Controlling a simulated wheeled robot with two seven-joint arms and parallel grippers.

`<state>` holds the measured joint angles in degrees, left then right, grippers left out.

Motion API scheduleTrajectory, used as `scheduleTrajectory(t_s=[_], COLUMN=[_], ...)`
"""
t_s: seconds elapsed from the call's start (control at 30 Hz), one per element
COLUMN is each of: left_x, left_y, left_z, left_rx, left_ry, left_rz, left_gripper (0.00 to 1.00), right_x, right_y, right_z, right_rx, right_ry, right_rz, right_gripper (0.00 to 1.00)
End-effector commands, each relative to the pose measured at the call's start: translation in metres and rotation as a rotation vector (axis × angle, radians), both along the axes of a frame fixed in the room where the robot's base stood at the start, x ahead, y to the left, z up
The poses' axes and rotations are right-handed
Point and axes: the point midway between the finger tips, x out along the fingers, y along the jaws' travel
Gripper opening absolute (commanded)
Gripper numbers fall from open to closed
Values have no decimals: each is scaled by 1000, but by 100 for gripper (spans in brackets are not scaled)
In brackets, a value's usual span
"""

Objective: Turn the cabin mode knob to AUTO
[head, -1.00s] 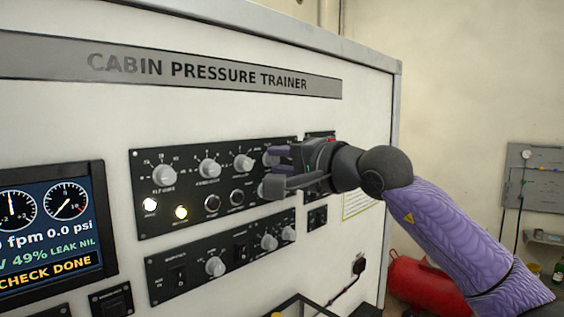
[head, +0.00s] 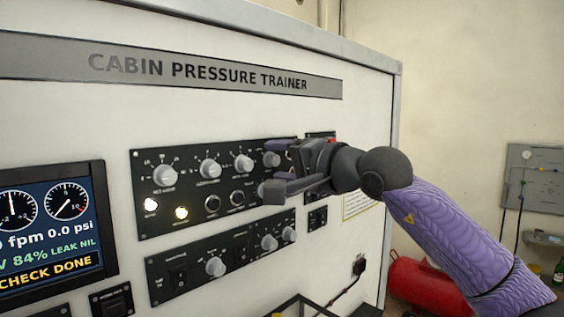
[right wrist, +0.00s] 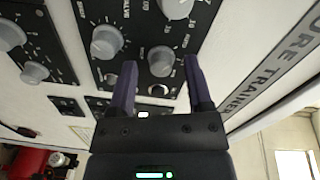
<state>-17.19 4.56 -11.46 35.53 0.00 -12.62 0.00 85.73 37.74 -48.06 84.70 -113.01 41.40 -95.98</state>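The upper black control panel (head: 140,180) carries a row of grey knobs; their small labels are too blurred to read, so I cannot tell which is marked AUTO. The rightmost upper knob (head: 271,158) is beside my right gripper (head: 276,168). In the right wrist view this knob (right wrist: 161,60) lies just ahead of the gap between the two purple fingers of the gripper (right wrist: 158,80). The fingers are open and apart, with no grip on the knob. Another grey knob (right wrist: 105,42) is near the left finger. My left gripper is out of view.
A lower black panel (head: 203,285) with several knobs is below. A display (head: 45,235) at the left reads "CHECK DONE" and 84%. A red tank (head: 420,285) stands on the right behind my arm. The panel face above the knobs is clear.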

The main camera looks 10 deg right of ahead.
Motion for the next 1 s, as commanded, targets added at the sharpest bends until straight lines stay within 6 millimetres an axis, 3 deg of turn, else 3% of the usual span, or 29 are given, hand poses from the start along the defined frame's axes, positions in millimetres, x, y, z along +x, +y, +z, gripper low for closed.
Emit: scheduleTrajectory(t_s=[0.17,0.4,0.6,1.0], left_x=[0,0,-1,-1], left_y=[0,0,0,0], left_z=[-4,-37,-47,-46], left_rx=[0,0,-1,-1], left_ry=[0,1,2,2], left_rz=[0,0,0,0], left_gripper=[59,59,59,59], right_x=[-4,-52,-79,-83], right_y=[-3,-35,-53,-54], right_z=[-1,-3,1,3], right_rx=[1,0,1,0], right_ry=[-2,-5,-1,0], right_rz=[0,-3,-1,0], right_gripper=[65,65,65,65])
